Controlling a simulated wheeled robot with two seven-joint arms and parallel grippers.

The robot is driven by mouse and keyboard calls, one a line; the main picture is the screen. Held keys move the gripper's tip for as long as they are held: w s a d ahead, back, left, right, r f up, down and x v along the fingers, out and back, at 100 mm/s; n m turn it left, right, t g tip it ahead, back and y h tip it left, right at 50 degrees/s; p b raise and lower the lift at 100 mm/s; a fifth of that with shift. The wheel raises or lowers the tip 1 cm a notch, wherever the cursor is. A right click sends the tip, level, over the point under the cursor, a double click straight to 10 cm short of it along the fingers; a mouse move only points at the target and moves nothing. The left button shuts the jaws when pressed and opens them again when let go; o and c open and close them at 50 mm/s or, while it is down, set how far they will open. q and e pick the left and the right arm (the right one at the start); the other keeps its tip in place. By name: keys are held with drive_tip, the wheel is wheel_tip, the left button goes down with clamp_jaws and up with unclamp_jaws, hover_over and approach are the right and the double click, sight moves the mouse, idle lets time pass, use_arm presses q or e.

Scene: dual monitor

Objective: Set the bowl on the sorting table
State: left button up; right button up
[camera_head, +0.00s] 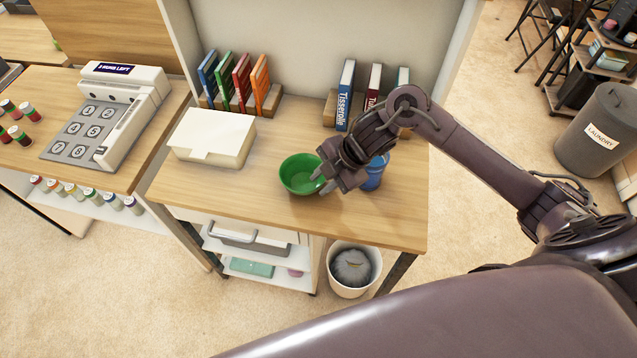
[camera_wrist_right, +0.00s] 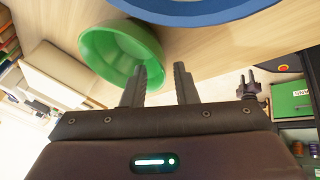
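The green bowl (camera_head: 301,174) sits upright on the middle wooden table (camera_head: 250,200), near its front edge. My right gripper (camera_head: 324,184) is at the bowl's right rim. In the right wrist view, its two fingers (camera_wrist_right: 159,88) are apart, and the bowl (camera_wrist_right: 118,52) lies beyond them, partly behind the left finger. I cannot tell whether the rim is between the fingers. Another wooden table (camera_head: 140,145) stands to the left. No label shows which is the sorting table. My left gripper is out of view.
A blue cup (camera_head: 375,172) stands just right of my gripper. A white box (camera_head: 212,138) and rows of books (camera_head: 236,84) are behind the bowl. The left table holds a large keypad device (camera_head: 105,115) and several small jars. A bin (camera_head: 352,272) is below.

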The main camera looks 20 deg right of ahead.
drive_tip(key=v, duration=0.9)
drive_tip(key=shift+r, duration=0.3)
drive_tip(key=shift+d, duration=0.1)
